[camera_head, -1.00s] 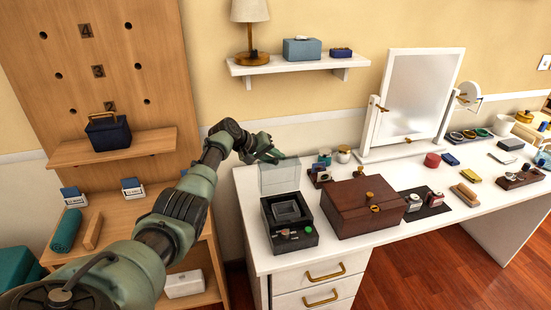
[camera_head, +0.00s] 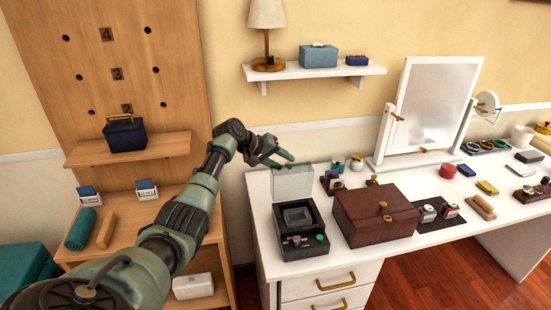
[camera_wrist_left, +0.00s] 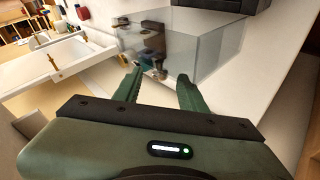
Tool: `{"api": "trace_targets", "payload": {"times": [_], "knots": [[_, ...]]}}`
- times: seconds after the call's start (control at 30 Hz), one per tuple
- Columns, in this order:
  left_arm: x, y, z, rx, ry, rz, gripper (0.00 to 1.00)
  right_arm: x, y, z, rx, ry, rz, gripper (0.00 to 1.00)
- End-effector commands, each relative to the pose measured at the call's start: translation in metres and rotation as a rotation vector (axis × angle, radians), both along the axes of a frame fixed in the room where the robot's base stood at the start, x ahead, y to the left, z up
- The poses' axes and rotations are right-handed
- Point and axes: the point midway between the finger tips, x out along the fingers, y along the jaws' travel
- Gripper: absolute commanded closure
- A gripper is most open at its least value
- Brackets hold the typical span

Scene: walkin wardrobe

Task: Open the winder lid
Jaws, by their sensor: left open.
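The winder (camera_head: 304,238) is a black box at the left end of the white dressing table, with a grey square pad and small controls in front. Its clear lid (camera_head: 293,182) stands upright at the back edge, so it is raised. In the left wrist view the clear lid (camera_wrist_left: 205,42) shows just beyond my fingers. My left gripper (camera_head: 284,160) is open and empty, behind and just above the lid's top edge. Whether a finger touches the lid I cannot tell. My right gripper is not in view.
A brown wooden box (camera_head: 376,214) with brass knobs stands right of the winder. A tilting mirror (camera_head: 428,108) and small jars are behind it. A wall shelf (camera_head: 315,72) with a lamp hangs above. A wooden shelf unit (camera_head: 130,148) stands at left.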

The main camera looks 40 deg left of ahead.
Motion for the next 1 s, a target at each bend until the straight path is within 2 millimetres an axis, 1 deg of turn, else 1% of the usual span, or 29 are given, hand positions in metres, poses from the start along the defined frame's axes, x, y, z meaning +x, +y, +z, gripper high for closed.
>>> {"api": "trace_targets", "payload": {"times": [0.1,0.3,0.67,1.0], "knots": [[-0.013,0.005,0.010,0.004,0.001,0.000,0.59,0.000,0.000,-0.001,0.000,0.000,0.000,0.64],[-0.026,0.011,0.023,0.002,0.001,0.000,0.59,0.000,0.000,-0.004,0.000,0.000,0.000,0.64],[-0.029,0.011,0.026,0.001,0.003,0.001,0.59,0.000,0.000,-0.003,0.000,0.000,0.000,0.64],[-0.040,0.021,0.042,0.001,0.003,0.001,0.59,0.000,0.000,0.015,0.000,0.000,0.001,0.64]]}}
